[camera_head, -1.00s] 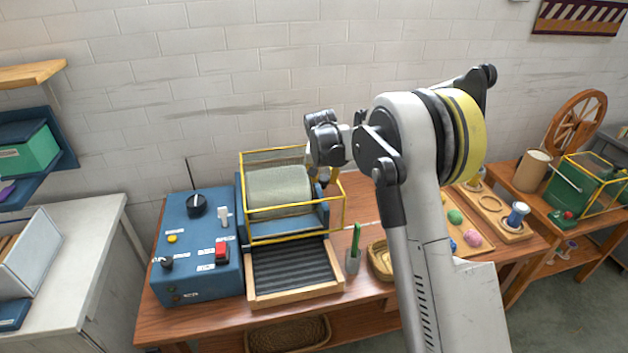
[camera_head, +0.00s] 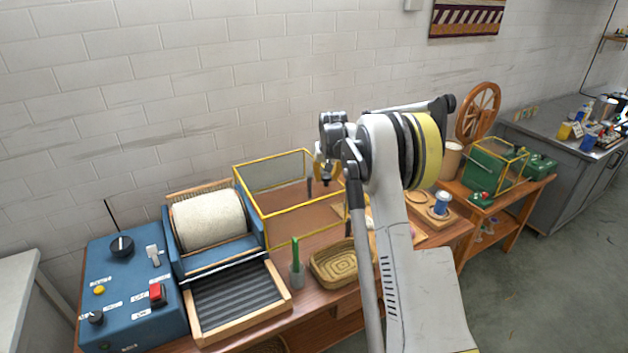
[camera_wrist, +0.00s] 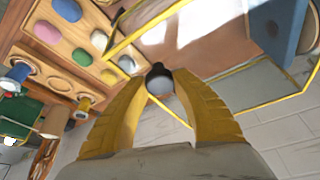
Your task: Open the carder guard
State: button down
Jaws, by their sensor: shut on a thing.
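The carder guard (camera_head: 290,222) is a clear box with a yellow frame. In the head view it stands to the right of the carder's pale woolly drum (camera_head: 208,220), which is uncovered. My gripper (camera_head: 325,176) is at the guard's right part. In the wrist view my gripper (camera_wrist: 165,76) has its yellow fingers closed around a dark round knob (camera_wrist: 158,70), and the guard's yellow edge (camera_wrist: 152,20) runs beside it. In the head view the knob is mostly hidden by my gripper.
The blue control box (camera_head: 130,285) and the ribbed feed tray (camera_head: 238,300) are at the front left. A green-handled tool in a grey cup (camera_head: 297,272) and a woven basket (camera_head: 338,262) stand in front of the guard. Farther right are a spool board (camera_head: 432,208) and a green yellow-framed machine (camera_head: 497,165).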

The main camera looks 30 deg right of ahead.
jog(key=shift+d+f, duration=0.1)
jog(key=shift+d, duration=0.3)
jog(key=c, duration=1)
grip_release()
jog(key=v, duration=1.2)
